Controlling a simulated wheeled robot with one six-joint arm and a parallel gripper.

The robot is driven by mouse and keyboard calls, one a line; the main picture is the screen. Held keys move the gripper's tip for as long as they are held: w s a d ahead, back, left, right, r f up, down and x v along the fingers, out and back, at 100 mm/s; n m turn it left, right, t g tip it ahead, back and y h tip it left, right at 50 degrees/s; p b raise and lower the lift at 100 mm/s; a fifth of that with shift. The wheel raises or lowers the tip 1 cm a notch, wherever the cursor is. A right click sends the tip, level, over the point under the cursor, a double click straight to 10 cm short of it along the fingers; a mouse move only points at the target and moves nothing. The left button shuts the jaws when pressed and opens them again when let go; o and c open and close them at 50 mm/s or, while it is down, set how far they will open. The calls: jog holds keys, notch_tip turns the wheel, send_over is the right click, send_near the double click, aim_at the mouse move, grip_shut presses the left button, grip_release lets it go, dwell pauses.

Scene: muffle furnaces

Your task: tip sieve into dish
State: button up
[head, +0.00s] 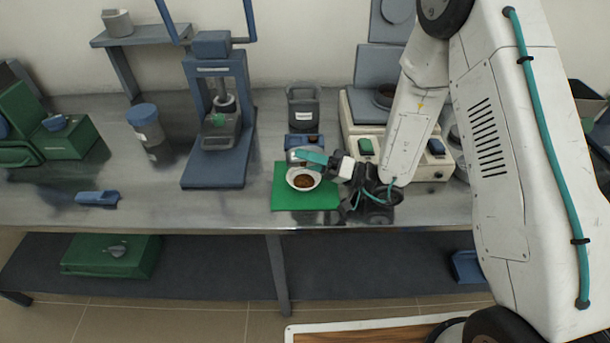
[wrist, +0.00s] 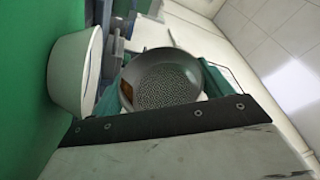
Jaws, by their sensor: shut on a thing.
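A white dish (head: 303,179) with brown grains inside stands on a green mat (head: 328,200) on the bench. It also shows at the left of the wrist view (wrist: 75,72). My gripper (head: 328,163) is shut on the sieve, just above and right of the dish. In the wrist view the sieve (wrist: 165,88) is a round grey pan with a mesh floor. A small brown patch lies at its left side. In the head view the sieve is hard to make out behind the teal parts at the gripper.
A blue hand press (head: 215,150) stands left of the mat. A white heater unit with switches (head: 430,165) is at the right. The bench front left of the mat is mostly clear.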

jog(key=shift+d, duration=0.95)
jog(key=shift+a, duration=1)
jog(key=shift+s+d+f+n, duration=0.1)
jog(key=shift+s+n, duration=0.1)
jog(key=shift+n, duration=0.4)
jog(key=shift+w+d, duration=0.1)
jog(key=shift+d, duration=0.95)
jog(key=shift+a, duration=0.1)
jog(key=shift+w, duration=0.1)
